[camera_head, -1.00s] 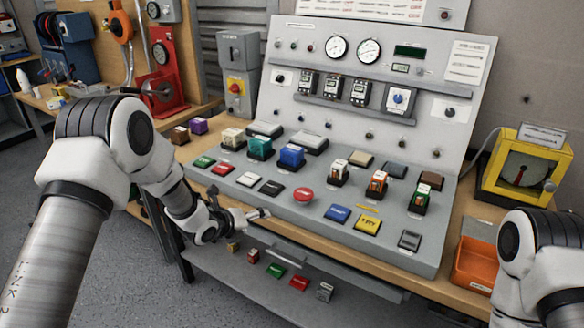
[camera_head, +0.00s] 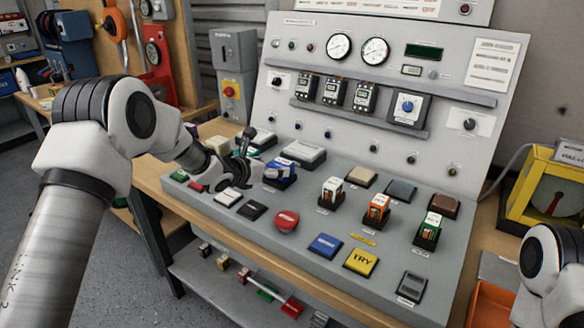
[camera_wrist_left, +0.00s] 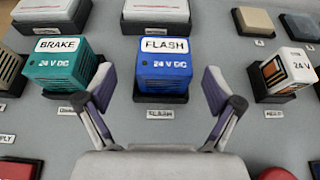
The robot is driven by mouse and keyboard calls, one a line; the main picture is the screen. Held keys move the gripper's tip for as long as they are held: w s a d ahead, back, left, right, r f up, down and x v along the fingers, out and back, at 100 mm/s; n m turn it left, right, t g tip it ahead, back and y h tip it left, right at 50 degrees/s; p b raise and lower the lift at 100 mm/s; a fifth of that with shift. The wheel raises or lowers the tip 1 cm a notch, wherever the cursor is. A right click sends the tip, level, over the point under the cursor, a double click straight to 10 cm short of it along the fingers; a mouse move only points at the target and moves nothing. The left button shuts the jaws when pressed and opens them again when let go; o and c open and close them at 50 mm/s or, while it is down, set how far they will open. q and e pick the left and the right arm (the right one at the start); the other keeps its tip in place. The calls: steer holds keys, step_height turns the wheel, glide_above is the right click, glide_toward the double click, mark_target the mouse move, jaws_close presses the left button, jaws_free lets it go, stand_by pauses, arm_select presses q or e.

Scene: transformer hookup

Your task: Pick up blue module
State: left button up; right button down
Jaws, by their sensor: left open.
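The blue module (camera_head: 284,174), labelled FLASH and 24 V DC, sits upright in its dark socket on the sloping panel. It shows at the centre of the left wrist view (camera_wrist_left: 165,68). My left gripper (camera_head: 258,167) is open and empty, close to the module's near side. In the left wrist view its fingers (camera_wrist_left: 158,86) stand left and right of the module, with visible gaps on both sides. In the head view the gripper partly hides the module and the teal one beside it. My right gripper is out of view.
The teal BRAKE module (camera_wrist_left: 72,67) stands close left of the blue one. A white-and-orange module (camera_wrist_left: 285,75) stands to its right. A large pale block (camera_head: 303,153) lies behind it. A red button (camera_head: 286,220) and flat coloured plates lie nearer the panel's front edge.

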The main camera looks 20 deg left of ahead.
mark_target(283, 165)
arm_select(q)
steer(key=shift+w+d+f, duration=0.15)
steer(key=shift+w+d, duration=0.1)
steer(key=shift+w, duration=0.35)
steer(key=p+x, duration=0.2)
steer(key=x, duration=0.3)
steer(key=shift+d+f, duration=0.2)
steer(key=shift+s+a+r, duration=0.1)
steer(key=shift+s+r, duration=0.05)
steer(key=shift+s, duration=0.15)
steer(key=c, duration=1.3)
